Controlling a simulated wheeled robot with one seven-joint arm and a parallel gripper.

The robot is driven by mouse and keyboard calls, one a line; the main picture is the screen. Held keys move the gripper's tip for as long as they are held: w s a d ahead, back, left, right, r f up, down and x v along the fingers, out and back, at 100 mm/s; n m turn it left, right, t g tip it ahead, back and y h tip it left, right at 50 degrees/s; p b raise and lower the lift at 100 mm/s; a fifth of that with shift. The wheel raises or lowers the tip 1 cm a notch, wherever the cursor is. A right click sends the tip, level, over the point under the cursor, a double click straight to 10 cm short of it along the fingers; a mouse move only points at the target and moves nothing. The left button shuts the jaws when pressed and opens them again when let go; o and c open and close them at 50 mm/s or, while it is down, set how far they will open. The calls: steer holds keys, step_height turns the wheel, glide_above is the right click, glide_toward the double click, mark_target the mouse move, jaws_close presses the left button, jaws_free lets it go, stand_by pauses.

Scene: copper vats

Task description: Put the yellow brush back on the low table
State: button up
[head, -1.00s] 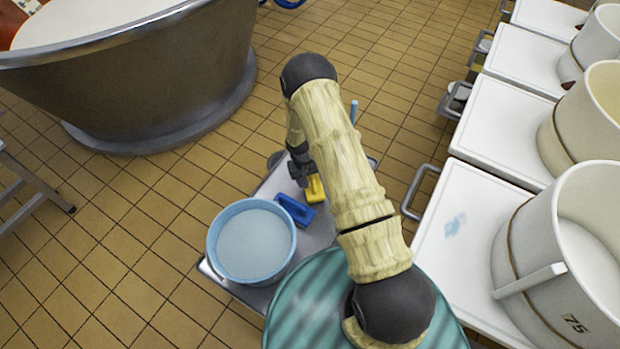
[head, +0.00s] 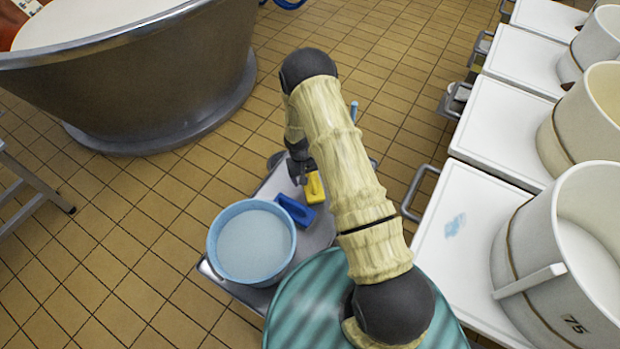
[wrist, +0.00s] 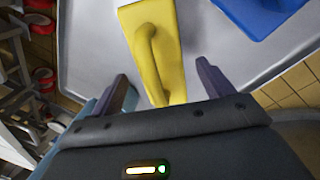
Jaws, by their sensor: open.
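The yellow brush (head: 315,188) rests on the grey low table (head: 262,196), partly hidden by my arm in the head view. In the wrist view the yellow brush (wrist: 155,48) shows its looped handle, and it lies on the table's bare metal top (wrist: 90,50). My gripper (wrist: 165,88) is open, its two fingers apart on either side of the brush's near end. In the head view my gripper (head: 300,175) is just left of the brush. I cannot tell whether a finger touches it.
A blue brush (head: 294,211) lies beside the yellow one. A light blue basin (head: 252,242) stands on the near left of the table. White carts (head: 465,230) with white tubs (head: 560,240) line the right. A large vat (head: 150,80) stands at the back left.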

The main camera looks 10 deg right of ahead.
step_height(320, 180, up, 10)
steer(key=a, duration=0.1)
steer(key=shift+a+p, duration=0.35)
steer(key=shift+p, duration=0.1)
steer(key=shift+r, duration=0.1)
steer(key=s+d+r+t+y, duration=0.1)
steer(key=s+r, duration=0.2)
steer(key=r, duration=0.4)
steer(key=s+d+r, duration=0.1)
steer(key=s+r, duration=0.3)
steer(key=r, duration=0.4)
steer(key=s+r+t, duration=0.1)
steer(key=s+r, duration=0.8)
steer(key=s, duration=0.3)
steer(key=shift+s+d+r+t+y, duration=0.15)
steer(key=shift+s+t+y, duration=0.15)
steer(key=shift+s+y, duration=0.1)
steer(key=shift+c, duration=0.2)
